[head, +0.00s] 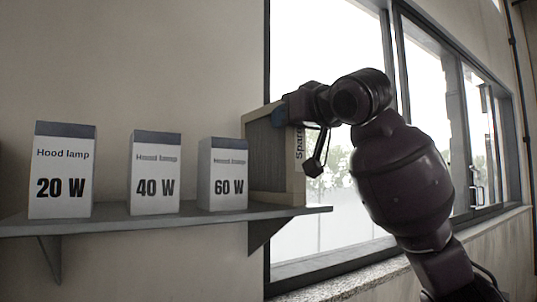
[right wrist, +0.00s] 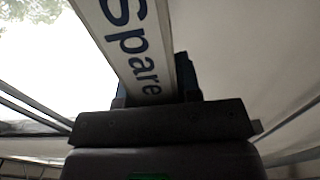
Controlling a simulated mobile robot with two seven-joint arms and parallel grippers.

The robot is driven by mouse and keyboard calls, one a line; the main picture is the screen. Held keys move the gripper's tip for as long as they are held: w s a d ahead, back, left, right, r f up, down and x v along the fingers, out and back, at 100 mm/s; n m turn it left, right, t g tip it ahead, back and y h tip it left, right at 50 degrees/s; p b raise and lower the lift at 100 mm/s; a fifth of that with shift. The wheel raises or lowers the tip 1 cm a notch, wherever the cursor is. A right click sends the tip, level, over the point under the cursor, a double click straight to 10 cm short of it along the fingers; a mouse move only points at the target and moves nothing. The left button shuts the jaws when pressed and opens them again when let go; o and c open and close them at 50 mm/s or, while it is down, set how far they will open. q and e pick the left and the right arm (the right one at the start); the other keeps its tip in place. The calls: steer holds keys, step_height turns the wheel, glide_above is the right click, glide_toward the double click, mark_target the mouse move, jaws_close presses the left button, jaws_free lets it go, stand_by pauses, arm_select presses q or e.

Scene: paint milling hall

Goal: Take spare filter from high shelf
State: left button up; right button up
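The spare filter (head: 267,162) is a grey panel in a pale frame, standing upright on the right end of the high shelf (head: 120,222). Its narrow edge carries the word "Spare", which also shows large in the right wrist view (right wrist: 138,45). My right gripper (head: 289,112) is at the filter's upper edge, coming from the right. One blue fingertip lies against the filter's face. In the right wrist view dark fingers (right wrist: 155,95) sit close on both sides of the frame and appear shut on it. My left gripper is not in view.
Three white lamp boxes with blue tops stand left of the filter: 20 W (head: 62,172), 40 W (head: 155,175) and 60 W (head: 223,177). The 60 W box is close beside the filter. A window (head: 325,50) with a sill (head: 350,285) lies behind my right arm.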

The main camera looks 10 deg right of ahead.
jaws_close()
steer(key=shift+r, duration=0.1)
